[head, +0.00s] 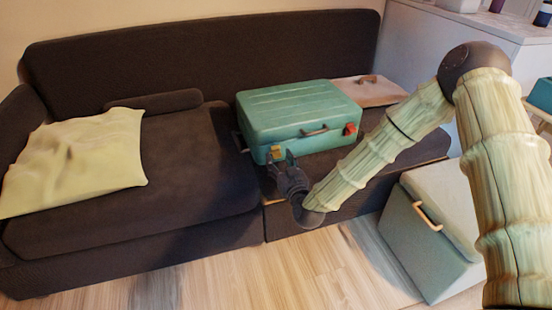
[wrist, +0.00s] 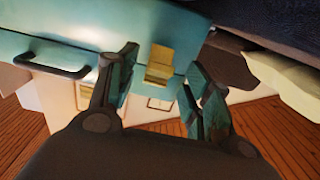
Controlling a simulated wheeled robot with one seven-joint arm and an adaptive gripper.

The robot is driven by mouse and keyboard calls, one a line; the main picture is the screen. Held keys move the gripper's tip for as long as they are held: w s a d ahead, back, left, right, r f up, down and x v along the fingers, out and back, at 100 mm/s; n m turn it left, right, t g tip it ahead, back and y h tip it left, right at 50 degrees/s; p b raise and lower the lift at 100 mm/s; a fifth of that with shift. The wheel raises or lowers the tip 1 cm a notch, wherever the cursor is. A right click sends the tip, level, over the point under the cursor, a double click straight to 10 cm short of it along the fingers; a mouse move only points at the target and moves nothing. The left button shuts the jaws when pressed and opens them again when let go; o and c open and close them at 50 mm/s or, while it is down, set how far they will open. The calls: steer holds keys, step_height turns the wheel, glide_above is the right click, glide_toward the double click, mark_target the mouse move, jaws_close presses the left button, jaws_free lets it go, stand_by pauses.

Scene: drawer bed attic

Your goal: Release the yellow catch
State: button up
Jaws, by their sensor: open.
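A teal suitcase (head: 298,112) lies flat on the dark sofa, its front toward me. A yellow catch (head: 277,153) is on the left of its front face, and a red catch (head: 350,129) is on the right. In the wrist view the yellow catch (wrist: 160,66) shows just beyond and between my fingertips. My gripper (head: 287,168) is at the suitcase's front left, close to the yellow catch. It is open, with one finger on each side of the catch in the wrist view (wrist: 160,88). I cannot tell whether a finger touches it.
The suitcase's dark handle (head: 314,132) sticks out between the catches. A box with a wooden handle (head: 432,240) stands on the floor at right. The floor in front is clear.

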mark_target(278, 157)
steer(key=shift+b+x, duration=0.3)
steer(key=shift+x, duration=1.3)
steer(key=shift+c, duration=0.4)
steer(key=c, duration=1)
steer(key=shift+o, duration=0.2)
steer(key=shift+f, duration=0.15)
